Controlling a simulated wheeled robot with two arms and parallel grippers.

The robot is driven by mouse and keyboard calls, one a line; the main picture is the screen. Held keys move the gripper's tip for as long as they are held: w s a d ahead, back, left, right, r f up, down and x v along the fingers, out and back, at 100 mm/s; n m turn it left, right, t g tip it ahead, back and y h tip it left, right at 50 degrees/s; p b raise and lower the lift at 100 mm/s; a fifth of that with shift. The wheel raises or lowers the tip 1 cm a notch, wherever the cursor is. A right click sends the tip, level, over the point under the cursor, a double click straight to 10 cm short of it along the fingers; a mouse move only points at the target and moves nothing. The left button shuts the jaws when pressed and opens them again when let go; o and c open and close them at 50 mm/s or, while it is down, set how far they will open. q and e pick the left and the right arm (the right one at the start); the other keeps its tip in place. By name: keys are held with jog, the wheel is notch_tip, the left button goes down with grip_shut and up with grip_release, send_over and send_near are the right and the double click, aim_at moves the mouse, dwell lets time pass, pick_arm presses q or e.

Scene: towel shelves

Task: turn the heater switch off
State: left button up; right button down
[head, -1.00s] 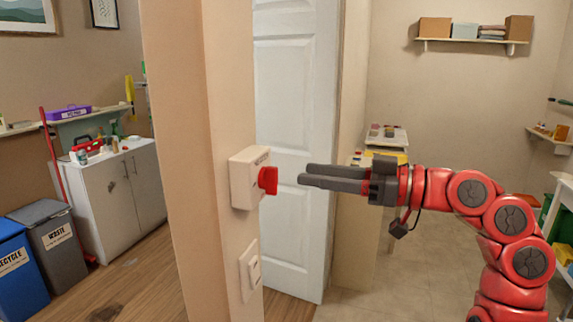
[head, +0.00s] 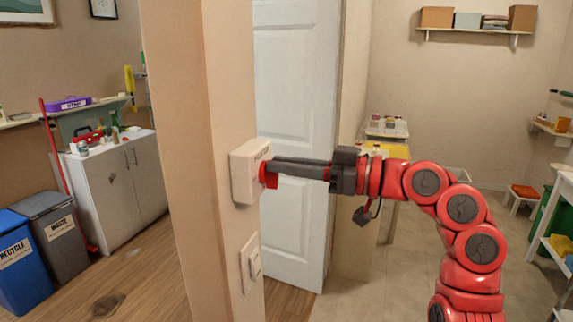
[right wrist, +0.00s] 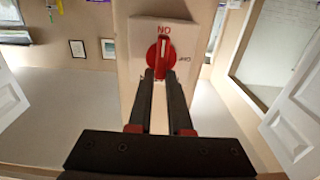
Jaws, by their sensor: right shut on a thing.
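The heater switch is a white box (head: 243,173) on the wall post, with a red rotary knob (head: 269,179) on its face. In the right wrist view, the red knob (right wrist: 160,53) has a raised grip bar, and red lettering stands above it in an upside-down picture. My right gripper (head: 270,168) reaches the knob from the right, its two dark fingers shut on it. In the right wrist view the fingertips (right wrist: 162,76) lie at the near end of the knob's bar. My left gripper is not in view.
A second white wall switch (head: 251,263) sits below on the same post. A white panelled door (head: 295,140) stands just behind my right gripper. Cabinets (head: 120,185) and bins (head: 52,238) are at the left.

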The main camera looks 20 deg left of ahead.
jog(key=shift+m, duration=0.3)
jog(key=m+p, duration=0.2)
jog(key=m, duration=0.1)
jog(key=shift+w+r, duration=0.15)
jog(key=shift+w, duration=0.2)
jog(key=m+p, duration=0.2)
jog(key=m, duration=0.1)
jog(key=m+p, duration=0.1)
jog(key=m, duration=0.1)
jog(key=shift+w+d, duration=0.1)
jog(key=shift+w, duration=0.25)
jog(key=shift+w+f+m+p, duration=0.1)
jog(key=shift+f+m+p, duration=0.2)
jog(key=shift+m+p, duration=1.25)
jog(key=shift+w+f+m+p, duration=0.1)
jog(key=shift+f+m+p, duration=0.2)
jog(key=shift+m+p, duration=1.2)
jog(key=shift+w+f+m+p, duration=0.1)
jog(key=shift+f+m+p, duration=0.2)
jog(key=shift+m+p, duration=1.25)
jog(key=shift+f, duration=0.1)
jog(key=c, duration=0.8)
grip_release()
jog(key=shift+c, duration=0.2)
